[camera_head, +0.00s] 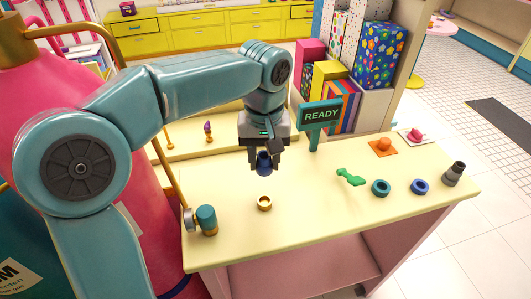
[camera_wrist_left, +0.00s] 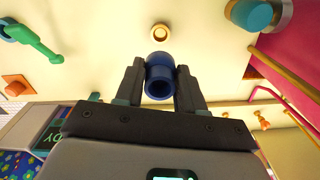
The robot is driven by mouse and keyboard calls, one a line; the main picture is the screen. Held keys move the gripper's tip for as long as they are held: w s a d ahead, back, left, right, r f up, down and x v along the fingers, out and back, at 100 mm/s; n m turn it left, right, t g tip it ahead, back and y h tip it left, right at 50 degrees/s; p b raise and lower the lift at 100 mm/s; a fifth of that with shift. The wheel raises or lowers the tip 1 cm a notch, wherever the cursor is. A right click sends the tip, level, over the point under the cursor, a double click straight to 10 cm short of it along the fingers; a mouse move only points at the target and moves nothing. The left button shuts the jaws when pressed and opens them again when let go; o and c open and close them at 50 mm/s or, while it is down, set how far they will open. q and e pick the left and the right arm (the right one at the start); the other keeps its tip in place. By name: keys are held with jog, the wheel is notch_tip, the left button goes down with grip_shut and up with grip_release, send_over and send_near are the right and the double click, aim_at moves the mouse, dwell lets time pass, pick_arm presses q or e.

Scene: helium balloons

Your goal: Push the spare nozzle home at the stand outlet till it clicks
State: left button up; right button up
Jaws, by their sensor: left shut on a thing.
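My left gripper (camera_head: 265,165) is shut on a dark blue nozzle (camera_head: 264,168) and holds it above the table. In the wrist view the nozzle (camera_wrist_left: 159,75) sits between the two fingers (camera_wrist_left: 160,85), its open round end toward the camera. A small brass ring (camera_head: 264,203), which looks like the stand outlet, stands on the table below and in front of the nozzle, apart from it. The ring also shows in the wrist view (camera_wrist_left: 160,32). A dark grey nozzle-shaped piece (camera_head: 455,173) stands at the table's right end. My right gripper is not in view.
A teal knob with a brass fitting (camera_head: 206,219) is left of the ring, beside the pink tank (camera_head: 90,120). A READY sign (camera_head: 320,114) stands behind. A green piece (camera_head: 350,177), teal ring (camera_head: 381,188) and blue ring (camera_head: 419,187) lie right. The table (camera_head: 310,215) around the brass ring is clear.

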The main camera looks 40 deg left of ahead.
pick_arm(q)
jog(key=shift+s+d+r, duration=0.25)
jog(key=shift+s, duration=0.2)
jog(key=shift+w+a+f, duration=0.1)
jog(key=shift+w+f, duration=0.05)
jog(key=shift+w, duration=0.15)
jog(key=shift+w+f, duration=0.1)
jog(key=shift+f, duration=0.3)
jog(key=shift+s+f+b, duration=0.35)
jog(key=shift+f+b, duration=0.2)
jog(key=shift+b, duration=0.15)
notch_tip(320, 180, down, 5)
jog(key=b, duration=0.3)
jog(key=shift+w+r, duration=0.1)
jog(key=shift+w, duration=0.05)
jog(key=shift+f+b, duration=0.45)
jog(key=shift+b, duration=0.1)
jog(key=shift+w+f, duration=0.1)
jog(key=shift+f, duration=0.1)
jog(key=shift+s+r, duration=0.15)
jog(key=shift+s, duration=0.05)
